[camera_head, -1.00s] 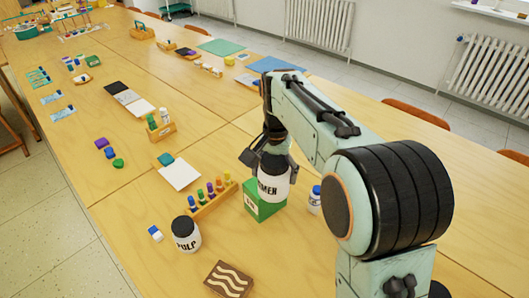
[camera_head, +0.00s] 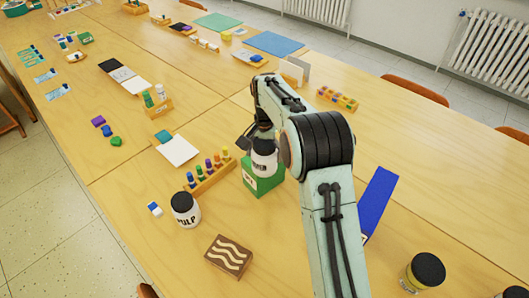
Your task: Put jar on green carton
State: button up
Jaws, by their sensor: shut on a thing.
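A white jar (camera_head: 263,162) with a dark lid and partly readable black lettering is upright in my gripper (camera_head: 262,143). My gripper holds it from above, around the lid; the fingers are small and partly hidden by the arm. The jar is at the top of the green carton (camera_head: 265,186), overlapping its top face in the picture. I cannot tell whether the jar's base touches the carton. The carton stands on the table and has a white label on its front.
A PULP jar (camera_head: 185,209) stands left of the carton, near a brown block with wavy lines (camera_head: 228,256). A rack of coloured bottles (camera_head: 211,174) is close at the carton's left.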

jog(key=o, duration=1.2)
jog(key=shift+f, duration=0.15)
jog(key=shift+o, duration=0.2)
